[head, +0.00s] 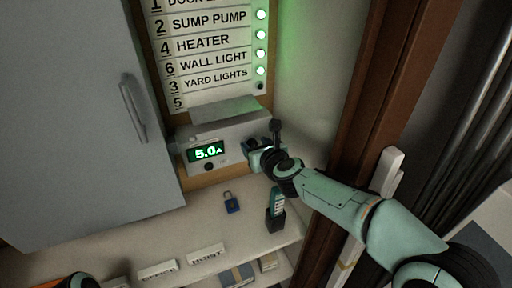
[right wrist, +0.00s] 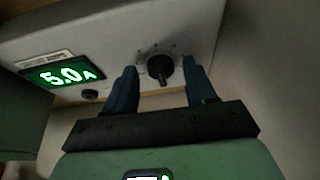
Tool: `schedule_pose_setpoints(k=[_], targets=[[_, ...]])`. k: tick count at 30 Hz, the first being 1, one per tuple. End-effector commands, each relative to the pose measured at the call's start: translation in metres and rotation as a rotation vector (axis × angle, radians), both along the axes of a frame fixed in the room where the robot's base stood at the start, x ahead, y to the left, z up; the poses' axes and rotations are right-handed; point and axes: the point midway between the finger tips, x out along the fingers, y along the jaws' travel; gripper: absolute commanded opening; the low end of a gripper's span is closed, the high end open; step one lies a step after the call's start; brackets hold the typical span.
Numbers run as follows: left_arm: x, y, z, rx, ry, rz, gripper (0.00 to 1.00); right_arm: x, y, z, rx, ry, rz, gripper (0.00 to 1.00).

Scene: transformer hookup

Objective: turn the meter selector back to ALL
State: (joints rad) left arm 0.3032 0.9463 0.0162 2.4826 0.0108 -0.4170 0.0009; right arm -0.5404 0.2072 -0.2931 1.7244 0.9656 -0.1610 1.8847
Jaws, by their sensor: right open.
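The meter (head: 226,142) is a pale box on the wall below the label board, with a green display (head: 208,152) reading 5.0A. The selector (right wrist: 160,69) is a dark round knob with a pointer on the meter's face in the right wrist view, with small marks above it too small to read. My right gripper (right wrist: 161,82) is open, its two blue fingers on either side of the knob, apart from it as far as I can tell. In the head view the right gripper (head: 256,146) covers the knob. My left gripper does not show clearly.
A label board (head: 205,55) with lit green lamps hangs above the meter. A grey cabinet (head: 80,110) stands left. A blue padlock (head: 232,202) and a dark holder with a teal tool (head: 276,212) are below. A brown wooden post (head: 365,120) stands right.

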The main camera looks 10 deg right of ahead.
Motion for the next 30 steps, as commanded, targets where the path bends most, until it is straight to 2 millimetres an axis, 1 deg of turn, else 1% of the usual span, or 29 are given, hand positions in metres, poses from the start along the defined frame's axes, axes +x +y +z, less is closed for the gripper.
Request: schedule_pose_setpoints(k=[8, 9, 11, 12, 13, 14, 23, 30], targets=[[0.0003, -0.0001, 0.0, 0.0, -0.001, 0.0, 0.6, 0.0021, 0.0003, -0.0012, 0.0, 0.001, 0.0, 0.55], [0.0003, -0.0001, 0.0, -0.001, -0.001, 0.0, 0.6, 0.002, 0.0003, -0.0012, 0.0, 0.001, 0.0, 0.52], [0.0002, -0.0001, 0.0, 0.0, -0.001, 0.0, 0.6, 0.002, 0.0003, -0.0012, 0.0, 0.001, 0.0, 0.33], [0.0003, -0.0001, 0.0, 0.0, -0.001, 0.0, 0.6, 0.0019, 0.0003, -0.0011, 0.0, 0.001, 0.0, 0.2], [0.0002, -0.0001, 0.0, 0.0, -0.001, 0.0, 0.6, 0.0019, 0.0003, -0.0011, 0.0, 0.001, 0.0, 0.1], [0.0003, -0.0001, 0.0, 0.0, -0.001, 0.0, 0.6, 0.0019, 0.0003, -0.0011, 0.0, 0.001, 0.0, 0.03], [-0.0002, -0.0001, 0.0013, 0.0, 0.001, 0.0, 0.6, 0.0016, 0.0012, -0.0008, -0.024, -0.004, 0.001, 0.03], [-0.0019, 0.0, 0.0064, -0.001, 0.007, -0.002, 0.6, 0.0012, 0.0033, -0.0003, -0.137, -0.026, 0.001, 0.03]])
